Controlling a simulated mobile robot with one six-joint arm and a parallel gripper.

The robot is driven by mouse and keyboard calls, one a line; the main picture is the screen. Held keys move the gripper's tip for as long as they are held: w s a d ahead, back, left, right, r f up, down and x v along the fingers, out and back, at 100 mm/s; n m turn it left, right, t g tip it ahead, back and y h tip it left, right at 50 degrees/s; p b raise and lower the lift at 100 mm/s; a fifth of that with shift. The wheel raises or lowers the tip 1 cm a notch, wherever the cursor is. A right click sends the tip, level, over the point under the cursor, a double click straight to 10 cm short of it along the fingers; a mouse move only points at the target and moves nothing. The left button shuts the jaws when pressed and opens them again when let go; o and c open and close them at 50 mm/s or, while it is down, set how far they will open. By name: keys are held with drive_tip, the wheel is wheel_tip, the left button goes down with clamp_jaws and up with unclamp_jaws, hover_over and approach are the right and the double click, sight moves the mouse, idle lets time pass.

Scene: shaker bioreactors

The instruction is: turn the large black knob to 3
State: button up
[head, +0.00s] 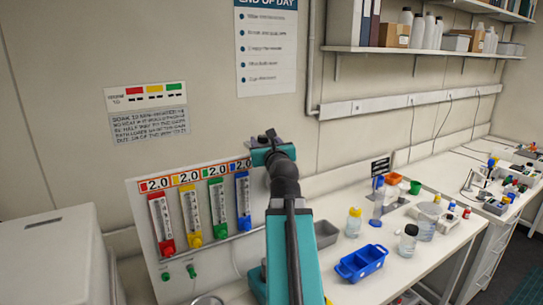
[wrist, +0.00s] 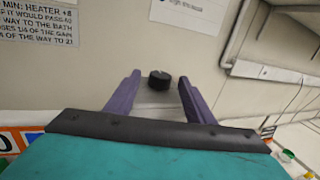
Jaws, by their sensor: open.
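The large black knob (wrist: 160,76) shows in the wrist view as a short round black cylinder at the top of a pale plate. My gripper (wrist: 159,82) is open, with its two purple fingers apart on the left and right of the knob in that view. I cannot tell how far the fingertips are from the knob, and no contact shows. The knob's pointer and scale cannot be read. In the head view my gripper (head: 268,138) is at the upper right of the flowmeter panel, and my arm hides most of that area.
The panel (head: 150,215) carries several flowmeters with red, yellow, green and blue knobs. A blue tray (head: 360,262), a grey bin (head: 326,235) and bottles (head: 353,222) stand on the bench to the right. Signs hang on the wall above. A pale cabinet (head: 50,260) stands at left.

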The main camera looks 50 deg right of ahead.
drive_tip(key=shift+b+v, duration=0.55)
drive_tip(key=shift+v, duration=0.3)
drive_tip(key=shift+s+f+b, duration=0.15)
drive_tip(key=shift+b, duration=0.5)
drive_tip(key=shift+a, duration=0.1)
drive_tip(key=b+v, duration=0.2)
drive_tip(key=b, duration=0.3)
drive_tip(key=shift+s+a+b, duration=0.2)
drive_tip(key=shift+s+b, duration=0.15)
drive_tip(key=shift+b, duration=0.05)
drive_tip(key=b+v, duration=0.7)
drive_tip(key=b, duration=0.1)
drive_tip(key=shift+s+a+b, duration=0.15)
drive_tip(key=shift+s+b, duration=0.05)
drive_tip(key=shift+b, duration=0.2)
